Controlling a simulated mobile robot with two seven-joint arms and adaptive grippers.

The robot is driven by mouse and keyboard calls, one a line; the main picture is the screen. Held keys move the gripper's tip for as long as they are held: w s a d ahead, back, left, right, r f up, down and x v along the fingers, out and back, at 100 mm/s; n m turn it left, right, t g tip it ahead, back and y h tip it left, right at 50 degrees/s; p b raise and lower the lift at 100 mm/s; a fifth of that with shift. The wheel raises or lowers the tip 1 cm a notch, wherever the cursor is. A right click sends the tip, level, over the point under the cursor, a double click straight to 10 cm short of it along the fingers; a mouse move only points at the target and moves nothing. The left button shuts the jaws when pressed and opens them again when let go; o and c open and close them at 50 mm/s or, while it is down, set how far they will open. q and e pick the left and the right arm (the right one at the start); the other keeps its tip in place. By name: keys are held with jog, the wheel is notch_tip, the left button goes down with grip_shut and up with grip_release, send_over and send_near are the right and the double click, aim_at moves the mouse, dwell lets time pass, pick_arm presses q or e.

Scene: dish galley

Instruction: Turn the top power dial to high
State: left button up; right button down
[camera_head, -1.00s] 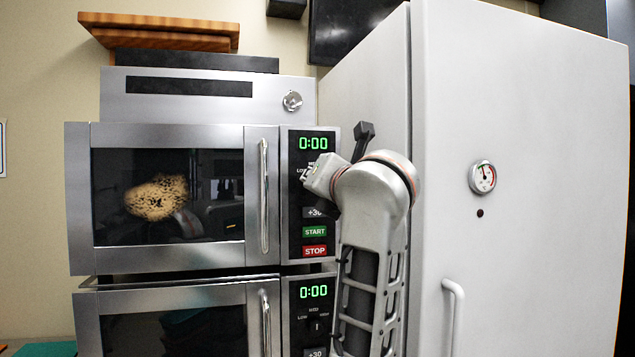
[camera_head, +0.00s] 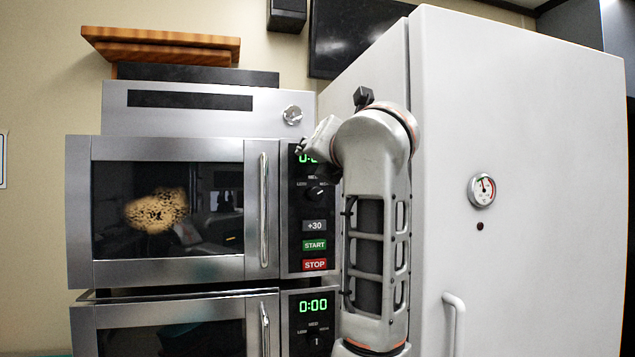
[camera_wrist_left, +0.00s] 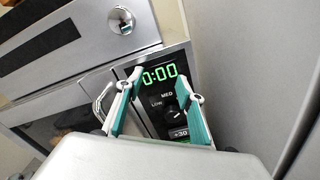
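The top power dial (camera_head: 316,193) is a black knob on the upper oven's control panel, below the green 0:00 display. Its pale mark appears to slant up and right, toward the HIGH side. In the left wrist view the dial (camera_wrist_left: 175,114) shows between the fingers, with LOW and MED readable and the HIGH label hidden. My left gripper (camera_head: 301,150) is in front of the display, above the dial, and hides part of the digits. In the left wrist view my left gripper (camera_wrist_left: 157,77) is open and empty, its green-padded fingers apart. My right gripper is not in view.
START (camera_head: 314,245) and STOP (camera_head: 314,265) buttons sit below the dial. A vertical oven door handle (camera_head: 264,210) stands left of the panel. A lower oven (camera_head: 175,320) has a similar panel. A tall white cabinet (camera_head: 540,130) stands close to the right.

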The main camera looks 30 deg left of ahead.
pick_arm(q)
jog(key=shift+r, duration=1.35)
